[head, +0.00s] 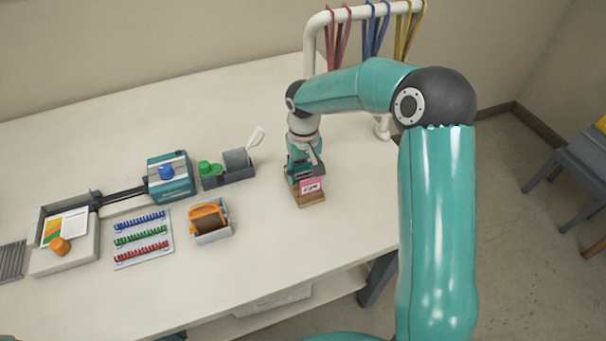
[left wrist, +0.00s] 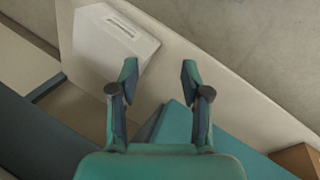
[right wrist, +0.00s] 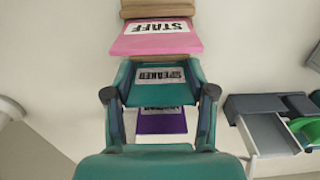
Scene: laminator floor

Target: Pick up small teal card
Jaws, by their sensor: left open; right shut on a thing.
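The small teal card (right wrist: 158,90) has a white label reading SPEAKER and stands between a pink STAFF card (right wrist: 155,42) and a purple card (right wrist: 161,123) in the right wrist view. My right gripper (right wrist: 160,75) is shut on the teal card, one finger at each side. In the head view, my right gripper (head: 304,168) is low over a wooden card holder (head: 310,199) with the pink card (head: 311,187) at its front; the teal card is hard to make out there. My left gripper (left wrist: 160,75) is open and empty in its wrist view.
On the table (head: 270,235), left of the holder, are a grey caddy (head: 236,175), an orange item in a grey tray (head: 208,236), a teal device (head: 171,178) and coloured combs (head: 141,238). A white rail (head: 309,45) with lanyards stands behind my right arm.

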